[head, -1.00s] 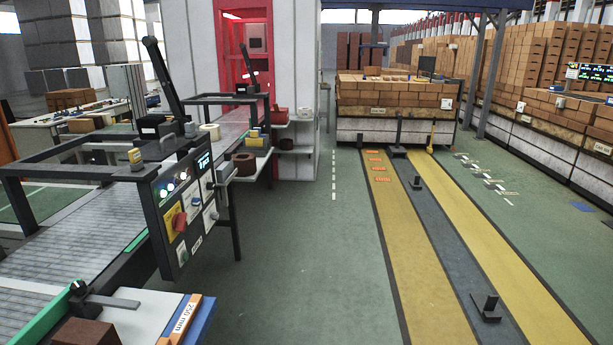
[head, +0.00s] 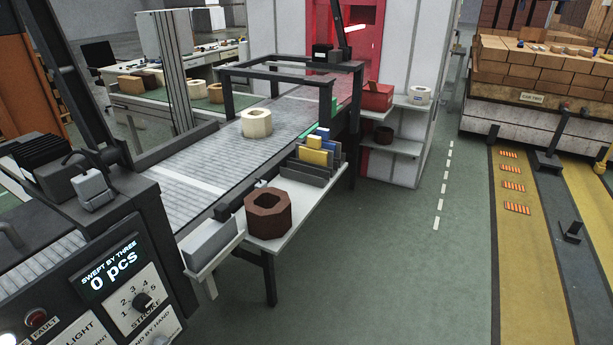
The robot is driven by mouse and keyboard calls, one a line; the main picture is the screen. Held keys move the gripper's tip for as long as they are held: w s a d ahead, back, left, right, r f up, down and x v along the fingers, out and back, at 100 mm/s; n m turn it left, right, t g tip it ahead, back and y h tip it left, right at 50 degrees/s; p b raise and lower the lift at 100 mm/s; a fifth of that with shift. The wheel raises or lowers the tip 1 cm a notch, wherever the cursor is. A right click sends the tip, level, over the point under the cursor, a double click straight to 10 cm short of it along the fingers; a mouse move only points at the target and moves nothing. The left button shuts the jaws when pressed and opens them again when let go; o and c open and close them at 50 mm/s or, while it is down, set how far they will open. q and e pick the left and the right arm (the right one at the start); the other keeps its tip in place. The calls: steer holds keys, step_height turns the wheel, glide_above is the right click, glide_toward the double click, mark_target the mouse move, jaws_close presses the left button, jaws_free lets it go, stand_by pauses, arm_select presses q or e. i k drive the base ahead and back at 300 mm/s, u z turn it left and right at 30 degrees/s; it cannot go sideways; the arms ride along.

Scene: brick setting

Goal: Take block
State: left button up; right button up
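A brown octagonal block (head: 268,213) with a hole through it stands on a white side shelf (head: 226,240) beside the conveyor. A cream block (head: 256,123) of similar shape, also with a hole, stands on the grey conveyor (head: 208,165) under a dark frame. I cannot tell which of them the task means. Neither of my grippers is in view.
A control panel (head: 125,285) reading "0 pcs" fills the lower left. A grey box (head: 210,243) and coloured upright pieces (head: 316,152) flank the brown block. A red box (head: 377,97) sits on a shelf behind. Green floor (head: 400,265) is clear at right.

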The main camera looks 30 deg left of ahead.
mark_target(268, 213)
steer(key=i, duration=2.25)
steer(key=u, duration=3.55)
